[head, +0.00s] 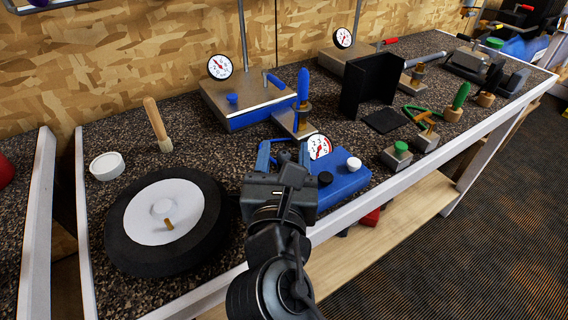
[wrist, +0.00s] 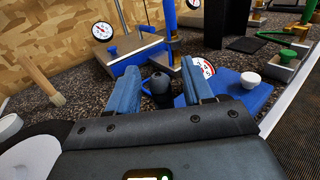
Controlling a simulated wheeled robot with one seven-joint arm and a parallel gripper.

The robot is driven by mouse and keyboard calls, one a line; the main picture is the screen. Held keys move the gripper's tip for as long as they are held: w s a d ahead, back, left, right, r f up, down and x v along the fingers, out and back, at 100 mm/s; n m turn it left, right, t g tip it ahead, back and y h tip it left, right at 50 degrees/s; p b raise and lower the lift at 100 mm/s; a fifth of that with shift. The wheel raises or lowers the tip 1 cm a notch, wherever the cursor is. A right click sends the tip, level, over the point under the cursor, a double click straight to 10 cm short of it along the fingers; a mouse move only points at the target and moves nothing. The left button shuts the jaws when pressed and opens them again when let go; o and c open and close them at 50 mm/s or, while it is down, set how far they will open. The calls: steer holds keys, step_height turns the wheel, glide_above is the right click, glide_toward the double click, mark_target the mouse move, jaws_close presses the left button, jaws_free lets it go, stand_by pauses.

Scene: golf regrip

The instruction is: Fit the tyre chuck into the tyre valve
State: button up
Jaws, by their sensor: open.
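The black tyre (head: 120,240) with a white hub lies flat at the left of the bench. A short brass-coloured stem, seemingly the tyre valve (head: 168,224), stands up from the hub. My gripper (head: 284,146) is open over the bench, right of the tyre and beside a blue gauge box (head: 345,184). In the wrist view, a dark rounded object (wrist: 159,86) shows between the two blue fingers, with clear space around it. It may be the tyre chuck, but I cannot tell. The head view hides it behind my gripper. The tyre's edge shows at lower left in the wrist view.
A brush (head: 158,126) and a white round tub (head: 107,166) stand behind the tyre. A blue-and-metal gauge stand (head: 246,97) is behind my gripper. A black angled panel (head: 371,84) and small blocks crowd the right. The bench has a white front rail (head: 390,176).

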steer(key=shift+w, duration=1.05)
jaws_close()
